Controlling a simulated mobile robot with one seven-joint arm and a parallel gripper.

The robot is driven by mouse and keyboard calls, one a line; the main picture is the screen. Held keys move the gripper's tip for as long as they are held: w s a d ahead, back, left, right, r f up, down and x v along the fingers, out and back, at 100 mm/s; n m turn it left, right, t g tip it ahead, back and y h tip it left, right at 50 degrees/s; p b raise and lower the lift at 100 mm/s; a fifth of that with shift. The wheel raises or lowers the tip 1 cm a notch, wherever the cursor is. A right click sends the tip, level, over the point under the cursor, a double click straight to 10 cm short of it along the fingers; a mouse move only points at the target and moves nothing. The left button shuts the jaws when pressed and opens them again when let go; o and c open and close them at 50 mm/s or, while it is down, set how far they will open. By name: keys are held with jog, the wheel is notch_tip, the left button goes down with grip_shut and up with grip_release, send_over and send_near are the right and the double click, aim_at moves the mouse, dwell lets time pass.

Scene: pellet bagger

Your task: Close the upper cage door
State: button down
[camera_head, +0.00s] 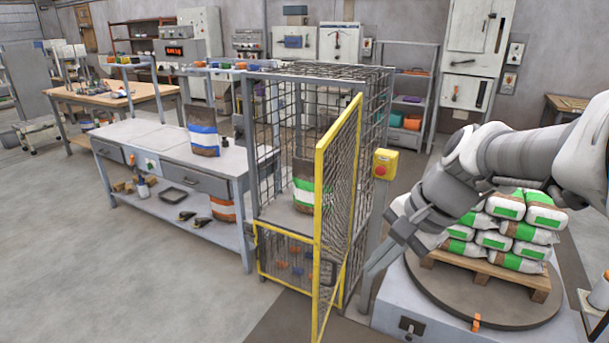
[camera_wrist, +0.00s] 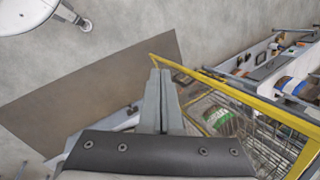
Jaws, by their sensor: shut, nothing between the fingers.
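The upper cage door (camera_head: 319,200) is a yellow frame with wire mesh. It stands open, swung out from the front of the wire cage (camera_head: 276,75). In the wrist view its yellow frame (camera_wrist: 235,93) runs from the middle to the lower right. My gripper (camera_head: 372,268) is shut and empty, pointing down, to the right of the door in the head view. In the wrist view my fingertips (camera_wrist: 160,72) appear close beside the frame's corner; I cannot tell if they touch it. A brown, white and green bag (camera_head: 303,185) stands inside the cage.
A yellow box with a red button (camera_head: 384,163) is right of the cage. A turntable (camera_head: 455,297) with a pallet of stacked bags (camera_head: 505,230) is below my arm. A workbench (camera_head: 120,133) stands left. The floor in front (camera_head: 150,270) is clear.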

jog(key=w+d+f+m+y+b, duration=0.2)
jog(key=w+f+m, duration=0.3)
jog(key=w+f, duration=0.15)
jog(key=m+y+b, duration=0.2)
jog(key=m+b, duration=0.2)
jog(key=m, duration=0.2)
send_near(318, 273)
jog(key=f, duration=0.1)
jog(key=a+f, duration=0.1)
jog(key=f, duration=0.1)
jog(key=a+f, duration=0.1)
jog(key=shift+w+a+f, duration=0.2)
jog(key=shift+w+f, duration=0.05)
jog(key=shift+f, duration=0.15)
jog(key=shift+w+a, duration=0.25)
jog(key=shift+a, duration=0.4)
jog(key=shift+a+r, duration=0.1)
